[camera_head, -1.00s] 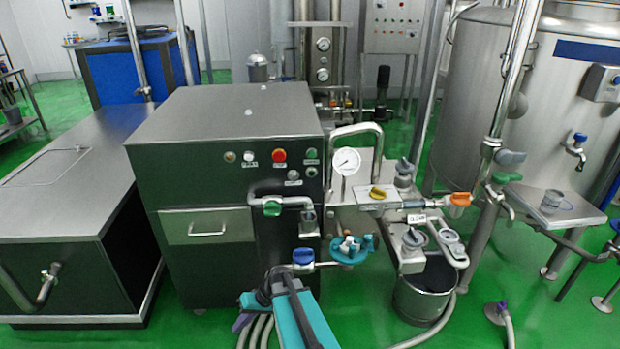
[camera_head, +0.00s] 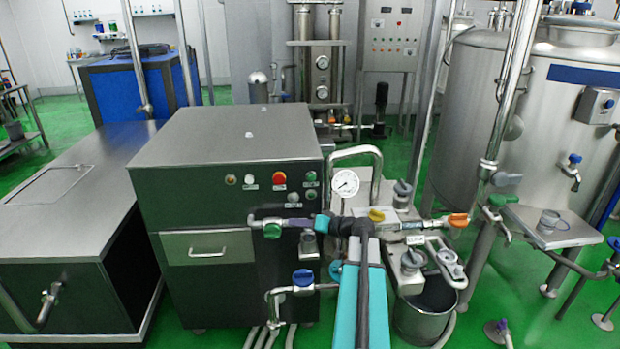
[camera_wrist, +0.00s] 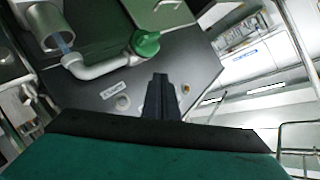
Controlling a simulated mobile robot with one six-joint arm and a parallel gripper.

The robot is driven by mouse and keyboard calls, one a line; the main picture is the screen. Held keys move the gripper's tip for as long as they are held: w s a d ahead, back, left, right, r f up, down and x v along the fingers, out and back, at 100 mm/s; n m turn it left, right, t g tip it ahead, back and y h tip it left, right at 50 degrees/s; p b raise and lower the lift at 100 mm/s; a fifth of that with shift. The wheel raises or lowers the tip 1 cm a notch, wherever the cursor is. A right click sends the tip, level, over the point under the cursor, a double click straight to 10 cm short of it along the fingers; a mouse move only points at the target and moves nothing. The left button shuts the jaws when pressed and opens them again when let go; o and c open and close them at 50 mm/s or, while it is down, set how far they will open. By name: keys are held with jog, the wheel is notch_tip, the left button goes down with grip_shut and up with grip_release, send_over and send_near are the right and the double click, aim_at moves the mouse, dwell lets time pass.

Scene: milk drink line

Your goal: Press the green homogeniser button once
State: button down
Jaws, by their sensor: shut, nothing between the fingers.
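The homogeniser is the dark cabinet (camera_head: 165,215) left of centre in the head view. Its front panel holds a red button (camera_head: 279,178) and, to the right, a green button (camera_head: 311,176) with another greenish one (camera_head: 311,193) below. Their labels are too small to read. My gripper (camera_head: 257,214) is shut and empty, pointing left across the cabinet front, below the button row and by the green-handled valve. In the wrist view my gripper (camera_wrist: 160,78) points at the dark panel, near a pale button (camera_wrist: 122,102). No green button shows there.
A steel outlet pipe with a green handle (camera_head: 272,231) sticks out below the buttons; the handle also shows in the wrist view (camera_wrist: 146,43). A gauge (camera_head: 345,183), curved pipe and valves stand at the right. A blue-handled valve (camera_head: 303,278) is lower down.

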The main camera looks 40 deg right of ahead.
aim_at(311, 177)
jog(key=s+d+r+t+h, duration=0.1)
jog(key=s+d+r+t, duration=0.1)
jog(key=d+r, duration=0.5)
jog(key=shift+s+d+r+h, duration=0.2)
jog(key=shift+s+r+h, duration=0.1)
jog(key=shift+s+r, duration=0.4)
jog(key=shift+w+d+r+p, duration=0.1)
jog(key=shift+w+p, duration=0.1)
jog(key=shift+p, duration=0.2)
jog(key=shift+w+d+p, duration=0.75)
jog(key=shift+w+d, duration=0.65)
jog(key=shift+w, duration=0.25)
jog(key=shift+w+d+p, duration=0.7)
jog(key=shift+w+d, duration=0.65)
jog(key=shift+w, duration=0.3)
